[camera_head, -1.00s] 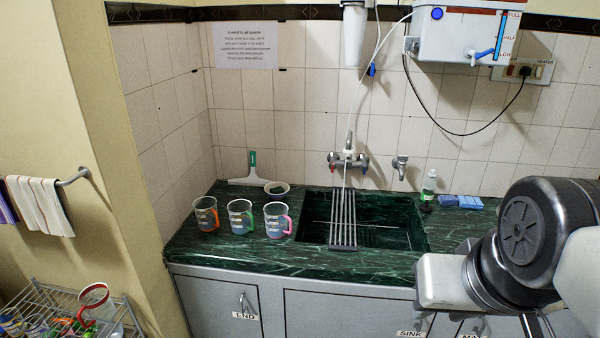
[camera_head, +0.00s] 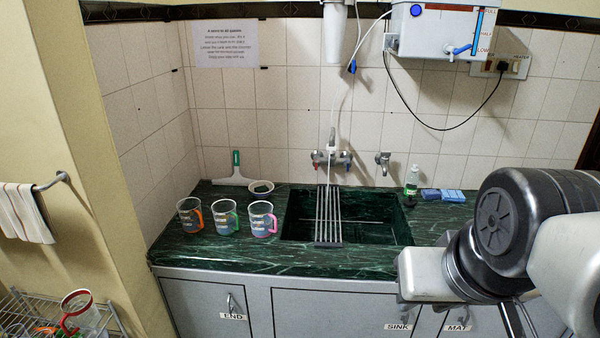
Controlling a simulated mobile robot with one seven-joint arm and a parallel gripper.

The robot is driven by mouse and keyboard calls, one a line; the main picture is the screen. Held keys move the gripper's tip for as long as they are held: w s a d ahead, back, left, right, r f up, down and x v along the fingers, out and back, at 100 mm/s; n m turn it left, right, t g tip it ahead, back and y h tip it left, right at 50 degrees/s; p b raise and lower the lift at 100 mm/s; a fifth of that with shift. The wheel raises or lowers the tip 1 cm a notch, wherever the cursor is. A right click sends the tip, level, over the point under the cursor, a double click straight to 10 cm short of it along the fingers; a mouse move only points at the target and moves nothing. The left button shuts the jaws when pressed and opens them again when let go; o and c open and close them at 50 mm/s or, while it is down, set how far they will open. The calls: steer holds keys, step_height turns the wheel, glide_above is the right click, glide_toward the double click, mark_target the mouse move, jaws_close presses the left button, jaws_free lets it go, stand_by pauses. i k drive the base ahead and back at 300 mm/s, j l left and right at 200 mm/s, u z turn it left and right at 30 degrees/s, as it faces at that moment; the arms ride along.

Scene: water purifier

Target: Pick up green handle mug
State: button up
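The green handle mug (camera_head: 226,217) is the middle one of three clear mugs in a row on the dark green marble counter (camera_head: 190,257), left of the sink. It stands upright, with its green handle on its right side. An orange-handled mug (camera_head: 189,216) stands to its left and a pink-handled mug (camera_head: 262,219) to its right. Nothing covers the green handle mug. My arm is at the right edge, far from the mugs.
The sink (camera_head: 370,232) with a metal rack (camera_head: 328,215) across it lies right of the mugs. A small bowl (camera_head: 261,188) and a squeegee (camera_head: 236,172) are behind them. A bottle (camera_head: 411,183) and blue sponges (camera_head: 442,196) stand farther right. A wire rack (camera_head: 105,322) is at lower left.

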mark_target(226, 219)
steer(key=i, duration=0.7)
steer(key=i+j, duration=0.1)
steer(key=i, duration=0.15)
steer(key=k+j+z, duration=0.15)
steer(key=k+j, duration=0.3)
steer(key=k+j+z, duration=0.2)
steer(key=k+j, duration=0.2)
steer(key=k+j+z, duration=0.15)
steer(key=k+j, duration=0.15)
steer(key=k, duration=0.3)
